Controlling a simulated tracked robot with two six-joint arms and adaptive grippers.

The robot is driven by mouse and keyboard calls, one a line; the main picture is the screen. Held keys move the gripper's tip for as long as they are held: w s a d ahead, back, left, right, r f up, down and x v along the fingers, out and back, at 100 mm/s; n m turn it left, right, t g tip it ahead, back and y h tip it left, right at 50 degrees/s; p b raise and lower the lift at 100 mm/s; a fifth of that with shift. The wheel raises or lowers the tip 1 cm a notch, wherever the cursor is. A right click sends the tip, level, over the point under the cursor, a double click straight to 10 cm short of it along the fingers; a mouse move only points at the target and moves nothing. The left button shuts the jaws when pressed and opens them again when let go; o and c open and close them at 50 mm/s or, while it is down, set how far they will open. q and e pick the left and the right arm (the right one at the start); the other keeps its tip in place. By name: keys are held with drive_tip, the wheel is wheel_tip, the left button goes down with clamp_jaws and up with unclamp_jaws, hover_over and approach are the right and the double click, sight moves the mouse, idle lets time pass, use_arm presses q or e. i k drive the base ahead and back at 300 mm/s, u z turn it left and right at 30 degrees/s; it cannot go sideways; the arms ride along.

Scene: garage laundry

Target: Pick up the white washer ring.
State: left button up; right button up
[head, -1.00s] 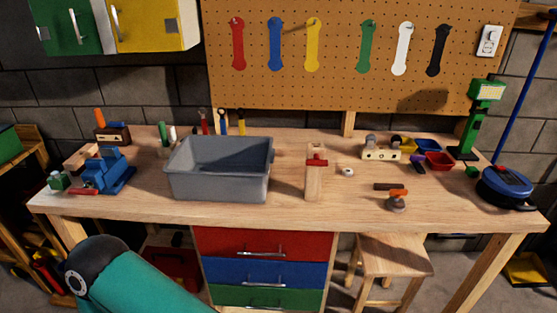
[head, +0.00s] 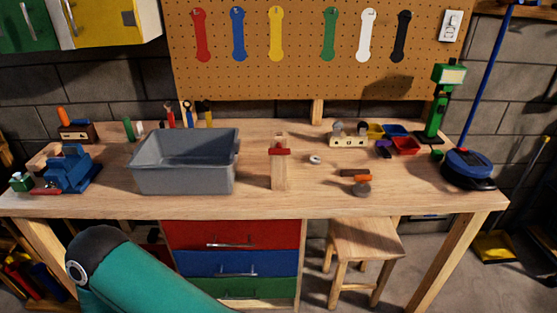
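The white washer ring (head: 315,160) lies flat on the wooden workbench (head: 230,205), right of the middle. It is small, with a dark centre. It sits just right of a wooden block with a red top (head: 279,160) and left of a wooden holder. Nothing covers it. A teal link of my arm shows at the lower left, in front of the bench and well apart from the ring. Neither of my grippers is in view.
A grey bin (head: 185,162) stands left of the wooden block. A dark bar (head: 355,173) and an orange-topped grey piece (head: 362,187) lie right of the ring. Small coloured bins (head: 405,146) and a blue round container (head: 468,168) are farther right. A stool (head: 365,240) stands below.

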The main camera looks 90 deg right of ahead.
sight(314, 160)
drive_tip(key=k, duration=2.75)
drive_tip(key=z, duration=1.15)
drive_tip(key=i, duration=1)
